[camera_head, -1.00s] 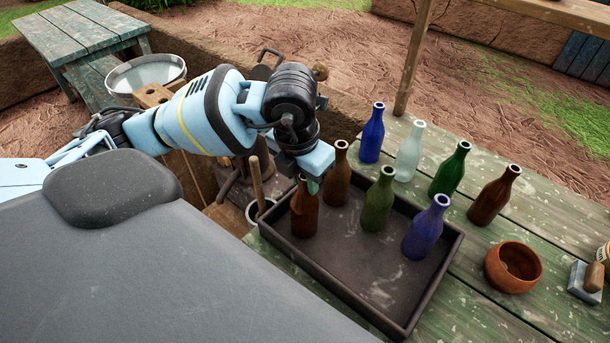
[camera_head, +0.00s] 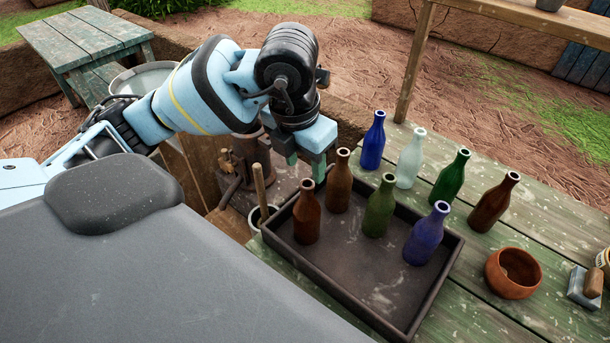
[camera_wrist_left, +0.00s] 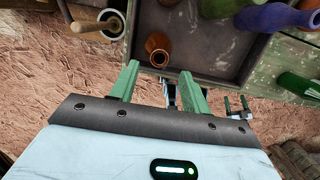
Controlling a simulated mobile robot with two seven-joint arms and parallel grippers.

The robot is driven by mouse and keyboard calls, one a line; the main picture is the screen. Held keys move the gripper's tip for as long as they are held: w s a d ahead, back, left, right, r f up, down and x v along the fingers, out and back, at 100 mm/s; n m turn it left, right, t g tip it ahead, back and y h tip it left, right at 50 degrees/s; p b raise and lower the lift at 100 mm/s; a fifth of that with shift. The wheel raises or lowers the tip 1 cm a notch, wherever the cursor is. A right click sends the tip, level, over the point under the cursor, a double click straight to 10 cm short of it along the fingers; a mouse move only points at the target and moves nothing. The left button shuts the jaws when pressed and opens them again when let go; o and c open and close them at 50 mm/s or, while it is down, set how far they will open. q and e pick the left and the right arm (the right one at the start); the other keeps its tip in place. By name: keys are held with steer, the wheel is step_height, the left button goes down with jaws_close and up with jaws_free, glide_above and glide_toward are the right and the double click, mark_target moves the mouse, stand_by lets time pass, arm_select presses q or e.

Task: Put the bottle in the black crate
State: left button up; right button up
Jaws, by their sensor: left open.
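The black crate (camera_head: 337,283) stands on the green plank table. Four bottles stand upright in it: a brown bottle (camera_head: 307,215) at its left end, a second brown bottle (camera_head: 339,187), a green bottle (camera_head: 379,210) and a purple-blue bottle (camera_head: 426,238). My left gripper (camera_head: 305,168) is open and empty, just above and behind the left brown bottle, apart from it. In the left wrist view the open green fingers (camera_wrist_left: 158,88) have nothing between them, and a brown bottle (camera_wrist_left: 157,50) stands beyond them.
On the table (camera_head: 470,310) behind the crate stand a blue bottle (camera_head: 374,142), a clear bottle (camera_head: 410,160), a green bottle (camera_head: 450,177) and a brown bottle (camera_head: 494,203). A clay bowl (camera_head: 513,272) is at the right. A pot with a stick (camera_head: 260,195) is left of the crate.

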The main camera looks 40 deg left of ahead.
arm_select(q)
steer(key=r, duration=0.5)
steer(key=shift+s, duration=0.35)
steer(key=shift+f, duration=0.15)
